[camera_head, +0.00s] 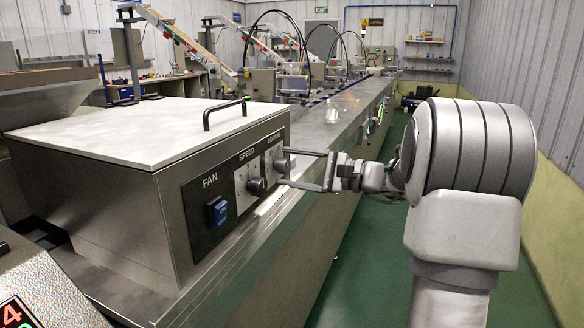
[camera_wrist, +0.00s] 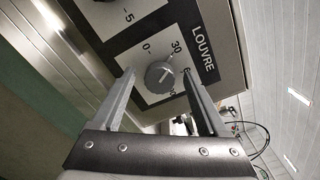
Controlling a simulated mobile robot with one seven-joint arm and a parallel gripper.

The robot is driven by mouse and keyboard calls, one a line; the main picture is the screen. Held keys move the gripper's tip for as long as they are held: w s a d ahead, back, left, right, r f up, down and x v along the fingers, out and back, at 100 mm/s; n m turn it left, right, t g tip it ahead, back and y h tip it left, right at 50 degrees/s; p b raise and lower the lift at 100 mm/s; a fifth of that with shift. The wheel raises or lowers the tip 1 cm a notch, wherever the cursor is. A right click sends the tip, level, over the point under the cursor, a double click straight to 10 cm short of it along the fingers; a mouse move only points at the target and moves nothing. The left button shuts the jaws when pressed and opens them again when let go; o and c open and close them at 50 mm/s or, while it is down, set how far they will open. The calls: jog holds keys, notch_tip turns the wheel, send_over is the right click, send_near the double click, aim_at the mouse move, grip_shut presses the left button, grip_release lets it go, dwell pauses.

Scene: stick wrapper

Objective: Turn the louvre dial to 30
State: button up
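The louvre dial (camera_wrist: 159,77) is a round grey knob on a white plate marked 0, 30 and 60, with a further mark partly hidden by a finger. A light line on the knob seems to point towards the 30–60 side; its exact reading is too small to tell. My gripper (camera_wrist: 160,82) is open, with one finger on either side of the knob. Contact with the knob cannot be made out. In the head view, my gripper (camera_head: 285,167) reaches in from the right, its fingertips at the louvre dial (camera_head: 281,165) on the box's front panel.
The speed dial (camera_head: 256,186) and blue fan switch (camera_head: 217,211) sit left of the louvre dial on the same panel. The metal box (camera_head: 120,215) has a white lid with a black handle (camera_head: 224,112). A long steel machine bed (camera_head: 345,105) runs away behind; green floor lies right.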

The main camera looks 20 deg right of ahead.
jog(key=p+v, duration=0.3)
jog(key=v, duration=1.4)
jog(key=shift+d, duration=0.2)
jog(key=shift+s+a, duration=0.1)
